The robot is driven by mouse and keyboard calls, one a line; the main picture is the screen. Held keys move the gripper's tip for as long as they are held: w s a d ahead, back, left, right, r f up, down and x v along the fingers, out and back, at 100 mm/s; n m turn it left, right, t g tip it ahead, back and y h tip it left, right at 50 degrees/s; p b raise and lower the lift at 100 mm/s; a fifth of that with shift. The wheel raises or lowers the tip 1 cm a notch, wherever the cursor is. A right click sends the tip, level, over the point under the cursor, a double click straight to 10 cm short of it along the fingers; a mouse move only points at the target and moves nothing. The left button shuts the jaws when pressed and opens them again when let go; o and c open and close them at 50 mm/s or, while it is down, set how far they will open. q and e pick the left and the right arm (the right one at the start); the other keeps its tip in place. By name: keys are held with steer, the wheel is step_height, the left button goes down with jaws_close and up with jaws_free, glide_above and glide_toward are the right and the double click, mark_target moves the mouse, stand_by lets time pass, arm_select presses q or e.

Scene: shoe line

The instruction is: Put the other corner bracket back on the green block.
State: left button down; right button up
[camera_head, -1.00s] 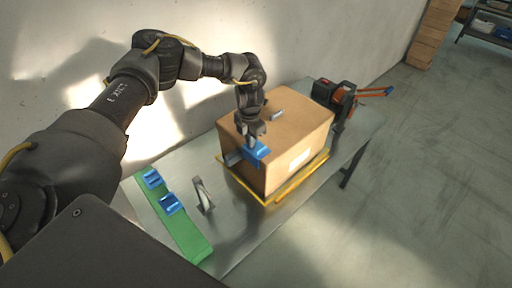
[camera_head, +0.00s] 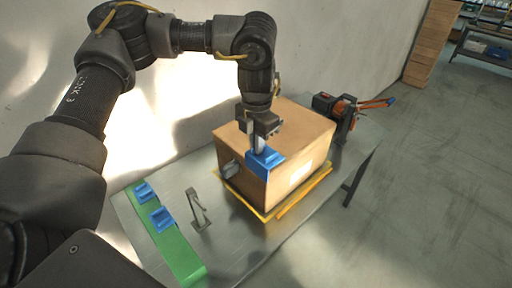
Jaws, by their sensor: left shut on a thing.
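My left gripper (camera_head: 262,142) points down at the near top corner of the cardboard box (camera_head: 305,140). It is shut on a blue corner bracket (camera_head: 266,163), which sits at that corner; I cannot tell whether the bracket still touches the cardboard. The green block (camera_head: 180,257) lies along the left part of the metal table. Two other blue brackets stand on it, one at its far end (camera_head: 144,192) and one nearer its middle (camera_head: 162,218). My right gripper is out of view.
The box stands on a yellow-edged base (camera_head: 290,203). A small grey metal stand (camera_head: 199,212) is between box and green block. A tool with orange handles (camera_head: 350,106) lies behind the box. A grey piece (camera_head: 230,170) is at the box's left side. Bare table (camera_head: 232,240) shows in front.

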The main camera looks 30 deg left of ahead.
mark_target(260, 161)
arm_select(q)
steer(key=shift+s+d+r+b, duration=0.25)
steer(key=shift+s+d+r, duration=0.15)
steer(key=shift+s+d, duration=0.25)
steer(key=shift+s+d+r+b, duration=0.25)
steer(key=shift+s+d+r, duration=0.15)
steer(key=shift+s+d, duration=0.25)
